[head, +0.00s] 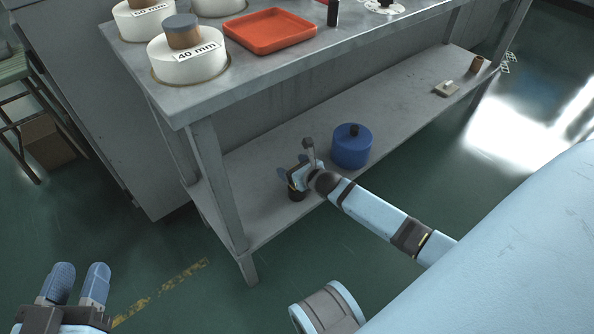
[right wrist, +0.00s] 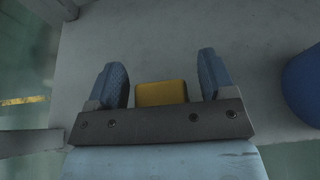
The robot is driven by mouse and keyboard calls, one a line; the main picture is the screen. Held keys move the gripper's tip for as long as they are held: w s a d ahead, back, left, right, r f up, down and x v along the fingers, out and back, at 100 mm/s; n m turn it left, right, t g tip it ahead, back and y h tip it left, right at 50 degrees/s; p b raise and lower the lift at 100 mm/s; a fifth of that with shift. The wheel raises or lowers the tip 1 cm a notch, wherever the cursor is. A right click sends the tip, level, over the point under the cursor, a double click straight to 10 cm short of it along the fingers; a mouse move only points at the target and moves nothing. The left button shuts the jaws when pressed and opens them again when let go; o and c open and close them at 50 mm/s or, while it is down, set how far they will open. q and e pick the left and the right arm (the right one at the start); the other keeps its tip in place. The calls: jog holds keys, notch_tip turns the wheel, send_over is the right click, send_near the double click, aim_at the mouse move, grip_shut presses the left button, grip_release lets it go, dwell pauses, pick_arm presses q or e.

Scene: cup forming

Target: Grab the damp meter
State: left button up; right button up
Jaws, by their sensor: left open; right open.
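A yellow block-shaped thing, likely the damp meter (right wrist: 161,94), shows between the spread fingers of my right gripper (right wrist: 168,82) in the right wrist view. Its near part is hidden behind the gripper's body, and gaps show on both sides of it. In the head view my right gripper (head: 292,169) is over the lower shelf, left of a blue canister; I cannot make out the yellow thing there. My left gripper (head: 78,284) is open and empty over the floor at the lower left.
The blue canister (head: 351,146) stands on the lower shelf (head: 400,112), close to my right gripper. A bench leg (head: 219,185) rises to its left. The bench top above carries an orange tray (head: 270,32) and white round blocks (head: 188,66). A small beige item (head: 446,89) lies farther right on the shelf.

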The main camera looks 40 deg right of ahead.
jog(key=c, duration=1.1)
jog(key=shift+o, duration=0.2)
jog(key=shift+r, duration=0.15)
